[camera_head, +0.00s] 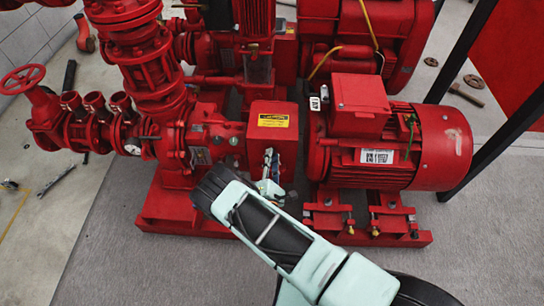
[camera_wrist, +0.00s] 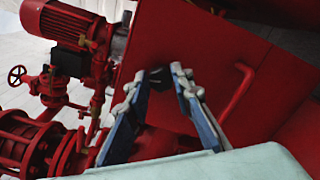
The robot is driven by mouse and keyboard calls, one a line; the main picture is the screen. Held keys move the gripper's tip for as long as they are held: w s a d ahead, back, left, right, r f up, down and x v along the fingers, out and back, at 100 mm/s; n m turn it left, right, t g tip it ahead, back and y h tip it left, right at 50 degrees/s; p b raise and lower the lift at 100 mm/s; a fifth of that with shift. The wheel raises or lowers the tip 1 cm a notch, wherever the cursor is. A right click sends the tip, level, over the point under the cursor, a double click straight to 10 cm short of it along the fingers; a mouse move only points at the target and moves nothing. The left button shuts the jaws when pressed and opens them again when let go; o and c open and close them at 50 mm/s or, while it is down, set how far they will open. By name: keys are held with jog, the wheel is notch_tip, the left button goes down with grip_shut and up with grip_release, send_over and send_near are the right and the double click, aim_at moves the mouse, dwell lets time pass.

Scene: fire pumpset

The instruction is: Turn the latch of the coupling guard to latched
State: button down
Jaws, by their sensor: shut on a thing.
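The coupling guard (camera_head: 272,122) is a red box with a yellow label, between the pump and the motor in the head view. In the wrist view its red face (camera_wrist: 205,65) fills the middle, with a red bar handle (camera_wrist: 240,90) to the right. My gripper (camera_head: 270,168) is at the front of the guard in the head view, partly hidden by my wrist. In the wrist view my gripper (camera_wrist: 157,78) has its fingers on either side of a small dark part, apparently the latch (camera_wrist: 157,77), and is shut on it. The latch's angle is unclear.
The red motor (camera_head: 425,145) stands right of the guard, with the pump body (camera_head: 205,140) to the left. The red base frame (camera_head: 185,215) runs below. A valve handwheel (camera_head: 22,79) is far left. Open grey floor lies in front.

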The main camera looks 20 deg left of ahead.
jog(key=shift+m+p, duration=0.3)
jog(key=shift+m, duration=0.9)
jog(key=c, duration=1.7)
grip_release()
jog(key=shift+r, duration=5.05)
